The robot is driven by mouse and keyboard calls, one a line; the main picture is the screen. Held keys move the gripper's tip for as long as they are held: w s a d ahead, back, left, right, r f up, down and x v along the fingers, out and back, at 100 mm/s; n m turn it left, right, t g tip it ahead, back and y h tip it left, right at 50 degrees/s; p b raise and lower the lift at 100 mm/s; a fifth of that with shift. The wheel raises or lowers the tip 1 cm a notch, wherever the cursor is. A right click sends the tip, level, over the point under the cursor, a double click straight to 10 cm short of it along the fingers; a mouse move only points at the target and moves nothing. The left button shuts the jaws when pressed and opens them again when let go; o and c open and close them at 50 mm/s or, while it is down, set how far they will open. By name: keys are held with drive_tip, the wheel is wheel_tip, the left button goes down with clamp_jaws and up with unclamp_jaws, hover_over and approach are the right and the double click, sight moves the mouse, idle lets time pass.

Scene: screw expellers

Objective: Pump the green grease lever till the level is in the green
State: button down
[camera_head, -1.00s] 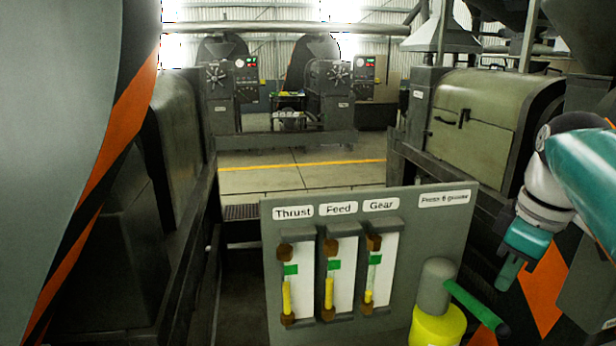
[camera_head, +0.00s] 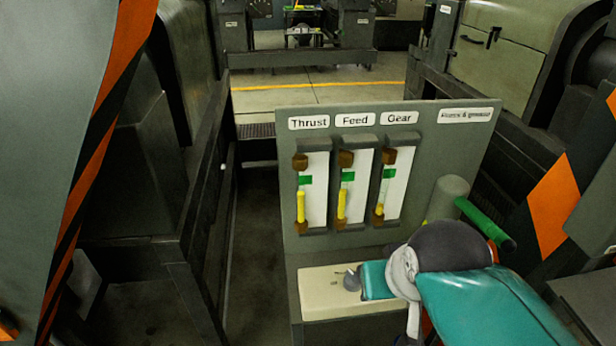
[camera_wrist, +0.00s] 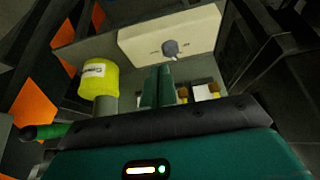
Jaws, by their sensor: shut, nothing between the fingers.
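The green grease lever (camera_head: 485,222) sticks out to the lower right from a grey pump cylinder (camera_head: 451,187), right of the gauges. In the wrist view the lever (camera_wrist: 45,131) is at the left edge, below the yellow pot (camera_wrist: 98,80). Three upright gauges, Thrust (camera_head: 318,207), Feed (camera_head: 360,205) and Gear (camera_head: 400,200), each show a yellow column with its top below the green band. My gripper (camera_wrist: 158,72) is shut and empty, its fingers side by side, apart from the lever. In the head view my arm crosses in front of the lower pump and hides the pot.
A beige box (camera_head: 325,308) with a dark knob (camera_head: 352,281) lies below the gauges, close to my wrist. The gauge panel (camera_head: 290,240) stands upright behind. Dark machine frames (camera_head: 205,290) flank both sides. Clear floor shows left of the panel.

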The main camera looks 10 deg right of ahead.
drive_tip(key=shift+r, duration=0.1)
idle(0.4)
drive_tip(key=w+d+r+g+y, duration=0.1)
drive_tip(key=w+d+r+g, duration=0.2)
drive_tip(key=d+r, duration=1.7)
drive_tip(key=w+d, duration=0.1)
drive_tip(key=d, duration=0.3)
drive_tip(key=shift+w+d+r, duration=0.15)
drive_tip(key=shift+r, duration=0.15)
hover_over(496, 227)
drive_tip(key=d, duration=0.1)
drive_tip(key=s+d+f+x, duration=0.1)
drive_tip(key=s+x, duration=0.1)
drive_tip(key=x, duration=0.8)
drive_tip(key=f, duration=0.2)
drive_tip(key=shift+s+a+f, duration=0.3)
drive_tip(key=shift+s+f, duration=0.1)
drive_tip(key=shift+s, duration=0.1)
